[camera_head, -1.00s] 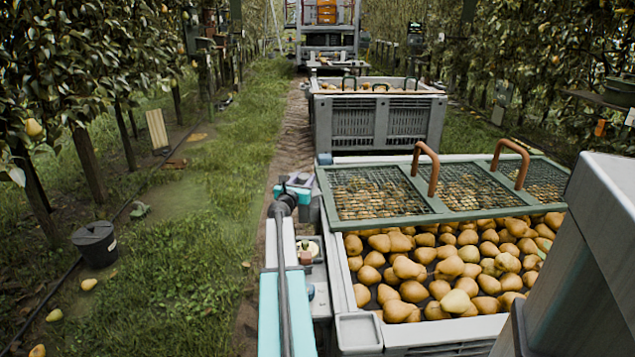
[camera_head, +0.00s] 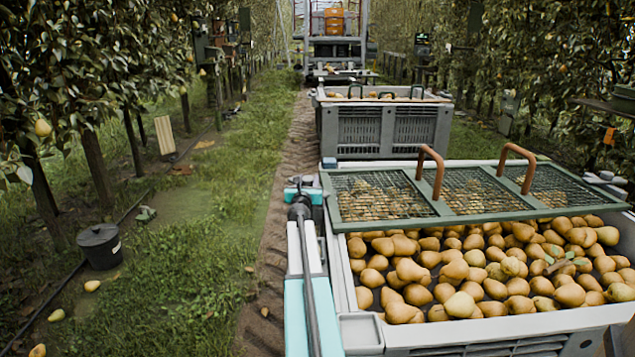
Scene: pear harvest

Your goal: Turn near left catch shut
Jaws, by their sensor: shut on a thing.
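A crate (camera_head: 344,331) full of pears stands at the right, its rear part covered by a green-framed mesh lid (camera_head: 385,223) with two brown handles. My arm runs forward along the crate's left side. My gripper (camera_head: 303,191), teal and white, is at its far end, just left of the lid's left edge. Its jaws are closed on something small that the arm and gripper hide. The near left catch cannot be made out clearly, and its angle cannot be told.
A second grey crate (camera_head: 360,132) stands behind, with a vehicle (camera_head: 333,45) beyond it. A black bucket (camera_head: 99,246) and fallen pears lie on the grass at left. Tree rows line both sides. The grass strip left of my arm is open.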

